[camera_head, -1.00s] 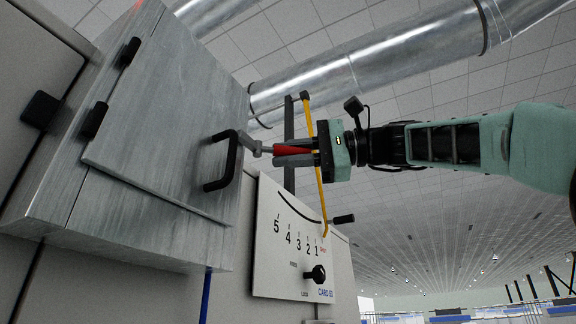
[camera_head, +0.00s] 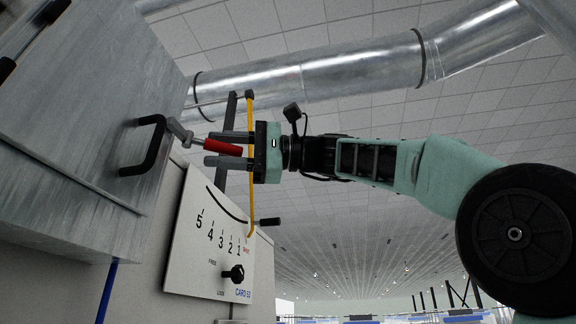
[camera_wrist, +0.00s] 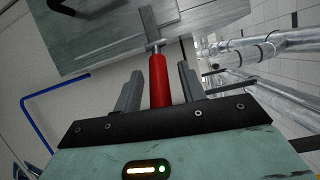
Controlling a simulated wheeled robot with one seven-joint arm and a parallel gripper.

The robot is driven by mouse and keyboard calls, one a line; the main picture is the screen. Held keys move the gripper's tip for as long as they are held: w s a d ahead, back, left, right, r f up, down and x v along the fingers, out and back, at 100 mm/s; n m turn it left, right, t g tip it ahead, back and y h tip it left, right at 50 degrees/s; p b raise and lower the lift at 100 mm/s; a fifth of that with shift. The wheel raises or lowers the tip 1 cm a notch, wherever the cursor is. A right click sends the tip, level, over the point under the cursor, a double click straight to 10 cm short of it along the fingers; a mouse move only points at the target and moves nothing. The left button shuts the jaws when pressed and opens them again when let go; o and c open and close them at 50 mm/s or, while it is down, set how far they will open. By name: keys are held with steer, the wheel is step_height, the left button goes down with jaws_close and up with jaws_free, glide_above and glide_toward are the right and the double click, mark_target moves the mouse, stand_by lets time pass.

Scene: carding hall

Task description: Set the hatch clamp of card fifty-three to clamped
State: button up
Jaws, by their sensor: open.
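The hatch clamp is a metal toggle with a red handle (camera_head: 224,147), at the right edge of the grey hatch (camera_head: 85,90), beside the black hatch pull (camera_head: 150,146). My gripper (camera_head: 207,149) is open, with its fingers on either side of the red handle. In the wrist view my gripper (camera_wrist: 158,70) is open and the red handle (camera_wrist: 159,78) lies lengthwise between the fingers, with a gap at the right finger. The handle points out from the hatch, tilted slightly down to the right.
A white panel marked CARD 53 (camera_head: 190,265) stands below, with numbers, a black knob (camera_head: 236,272) and a yellow lever (camera_head: 252,185) close behind my gripper. A silver duct (camera_head: 310,78) runs overhead. A blue bent rod (camera_wrist: 27,105) shows in the wrist view.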

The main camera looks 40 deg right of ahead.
steer(key=b+v, duration=0.2)
steer(key=v, duration=1.5)
steer(key=shift+a, duration=0.1)
